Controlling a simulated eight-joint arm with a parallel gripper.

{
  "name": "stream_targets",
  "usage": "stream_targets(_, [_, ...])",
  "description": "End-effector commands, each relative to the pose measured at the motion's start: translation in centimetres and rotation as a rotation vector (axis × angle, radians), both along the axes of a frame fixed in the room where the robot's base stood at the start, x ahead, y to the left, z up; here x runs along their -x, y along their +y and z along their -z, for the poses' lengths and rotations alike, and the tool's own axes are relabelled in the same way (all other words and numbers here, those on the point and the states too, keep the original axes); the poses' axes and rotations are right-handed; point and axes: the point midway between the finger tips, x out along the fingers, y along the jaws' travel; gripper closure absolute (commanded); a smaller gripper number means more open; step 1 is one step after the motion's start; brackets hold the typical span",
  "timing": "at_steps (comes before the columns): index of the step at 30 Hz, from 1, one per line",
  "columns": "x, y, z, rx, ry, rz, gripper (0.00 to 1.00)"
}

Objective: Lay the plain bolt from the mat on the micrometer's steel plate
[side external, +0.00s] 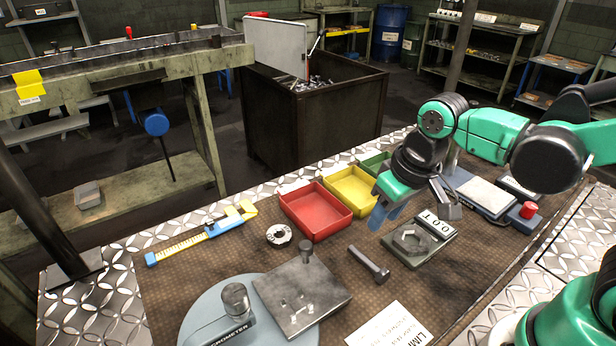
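The plain bolt (369,263) lies on its side on the brown mat (225,262), with its head toward the lower right. The micrometer's steel plate (318,300) is to its left, with several small marks or bits on top and a short post at its back edge. The round micrometer base (205,316) is partly cut off by the bottom edge. My gripper (388,216), with blue fingertips, hangs above the mat, beyond the bolt and slightly to its right. It is apart from the bolt. The finger gap is not clear from this side.
A grey block with a label (418,243) sits right of the bolt. Red (316,212) and yellow (352,190) trays stand behind, with a ring (279,235) and a blue-yellow caliper (200,238) to the left. A printed card (390,328) lies in front. The mat around the bolt is clear.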

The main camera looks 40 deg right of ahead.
Motion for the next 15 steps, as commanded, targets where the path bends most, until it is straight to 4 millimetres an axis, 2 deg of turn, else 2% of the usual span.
stream_targets(6, [0.8, 1.5, 2.6, 0.022, 0.191, -0.006, 0.64])
stream_targets(15, [1.1, 1.8, 4.5, 0.030, 0.234, -0.005, 0.64])
